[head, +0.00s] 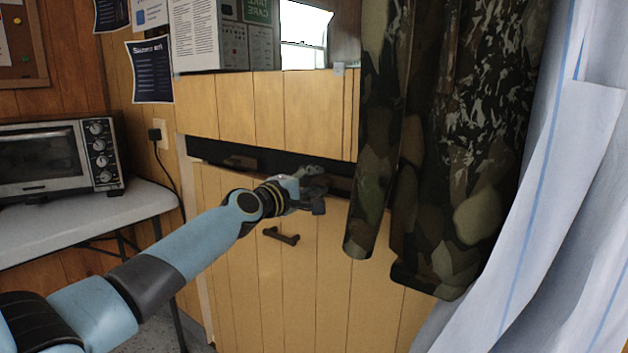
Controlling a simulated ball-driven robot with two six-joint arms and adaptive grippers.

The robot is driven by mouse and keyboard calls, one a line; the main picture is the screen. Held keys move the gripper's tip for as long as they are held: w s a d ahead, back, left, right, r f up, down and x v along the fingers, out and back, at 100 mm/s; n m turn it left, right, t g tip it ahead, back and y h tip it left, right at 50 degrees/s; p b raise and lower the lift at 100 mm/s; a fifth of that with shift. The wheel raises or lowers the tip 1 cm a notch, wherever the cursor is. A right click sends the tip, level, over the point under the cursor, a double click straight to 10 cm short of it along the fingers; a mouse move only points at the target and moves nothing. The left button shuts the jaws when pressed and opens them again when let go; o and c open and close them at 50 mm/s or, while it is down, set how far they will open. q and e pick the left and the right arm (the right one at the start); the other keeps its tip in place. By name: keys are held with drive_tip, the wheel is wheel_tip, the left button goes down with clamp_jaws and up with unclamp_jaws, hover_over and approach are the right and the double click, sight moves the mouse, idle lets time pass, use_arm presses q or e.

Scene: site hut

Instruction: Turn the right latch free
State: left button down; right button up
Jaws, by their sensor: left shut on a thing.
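A dark strip (270,162) runs across a wooden panel wall, between an upper panel and a lower hatch panel (300,280). A brown latch (240,162) sits on the strip at the left. The right latch (339,184) shows only in part, behind my left gripper and beside the camouflage cloth. My left gripper (318,193) is shut on the right latch; its fingers hide most of it, so I cannot tell the latch's exact angle. A dark handle (281,236) is on the lower panel, below the gripper. My right gripper is not in view.
Camouflage clothing (430,150) hangs close to the right of my left gripper. White striped sheeting (540,200) hangs farther right. A toaster oven (60,158) stands on a grey table (90,220) at the left. A black plug (155,135) is in the wall.

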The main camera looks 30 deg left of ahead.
use_arm(q)
drive_tip(key=shift+f+n, duration=0.15)
drive_tip(key=shift+n, duration=0.15)
drive_tip(key=c, duration=1.4)
unclamp_jaws()
drive_tip(key=s, duration=0.7)
drive_tip(key=shift+s+a, duration=0.25)
